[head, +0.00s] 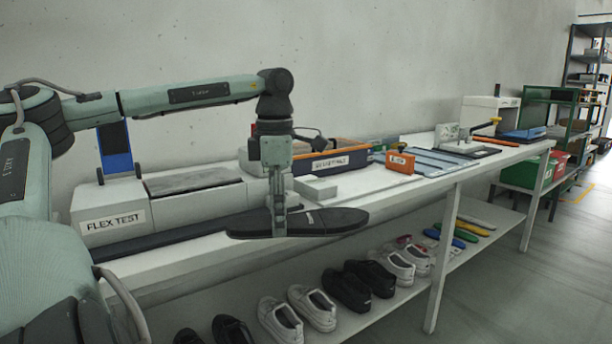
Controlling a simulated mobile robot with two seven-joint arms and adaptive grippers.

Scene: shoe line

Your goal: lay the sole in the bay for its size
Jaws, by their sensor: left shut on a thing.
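A black sole (325,222) lies flat in the air over the front edge of the white bench. My left gripper (279,226) points down and is shut on the sole toward its left part. Grey-blue flat panels with dividing strips (430,163) lie on the bench farther right, behind a small orange sign (400,163). They look like marked-off bays, but size marks are too small to read. The held sole is apart from them. My right gripper is not in view.
A flex test box (110,221), a labelled orange-and-grey bin (333,160) and a small white block (315,188) stand on the bench (375,186). Pairs of shoes (311,307) and coloured soles (455,237) lie on the shelf below. Green and red crates (520,171) stand beyond.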

